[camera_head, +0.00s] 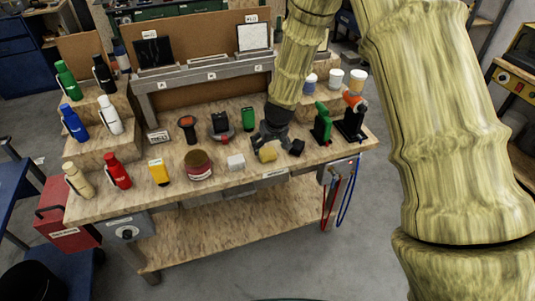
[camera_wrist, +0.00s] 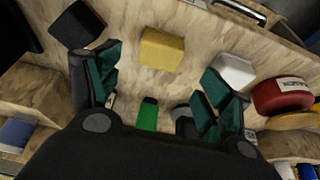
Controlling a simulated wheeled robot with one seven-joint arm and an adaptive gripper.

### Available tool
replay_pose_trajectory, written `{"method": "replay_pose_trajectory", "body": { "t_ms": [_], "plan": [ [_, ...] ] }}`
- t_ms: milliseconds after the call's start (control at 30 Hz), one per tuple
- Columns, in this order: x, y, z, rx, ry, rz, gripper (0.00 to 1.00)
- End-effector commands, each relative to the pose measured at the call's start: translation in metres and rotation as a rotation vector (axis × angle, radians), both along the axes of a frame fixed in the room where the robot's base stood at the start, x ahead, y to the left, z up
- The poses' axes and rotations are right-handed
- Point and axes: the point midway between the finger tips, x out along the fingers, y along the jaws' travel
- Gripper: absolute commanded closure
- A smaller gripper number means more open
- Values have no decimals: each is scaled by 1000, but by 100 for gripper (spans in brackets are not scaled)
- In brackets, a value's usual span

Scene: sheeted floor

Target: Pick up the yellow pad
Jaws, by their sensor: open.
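The yellow pad (camera_head: 267,154) is a small pale-yellow block on the wooden bench top near its front edge. In the wrist view the yellow pad (camera_wrist: 162,49) lies flat, whole and unobstructed, ahead of and between my fingers. My gripper (camera_head: 268,142) is at the pad in the head view, with its fingers apart on either side.
A white block (camera_head: 236,162) sits left of the pad and a black block (camera_head: 297,147) right of it. A green item (camera_wrist: 148,114) lies below the pad in the wrist view.

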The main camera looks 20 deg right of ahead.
Motion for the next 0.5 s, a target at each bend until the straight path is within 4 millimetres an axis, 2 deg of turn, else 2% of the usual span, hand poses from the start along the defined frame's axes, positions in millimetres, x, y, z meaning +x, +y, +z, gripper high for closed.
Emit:
{"method": "replay_pose_trajectory", "body": {
  "t_ms": [500],
  "plan": [
    [9, -1, -23, 1, 2, -3, 21]
  ]
}}
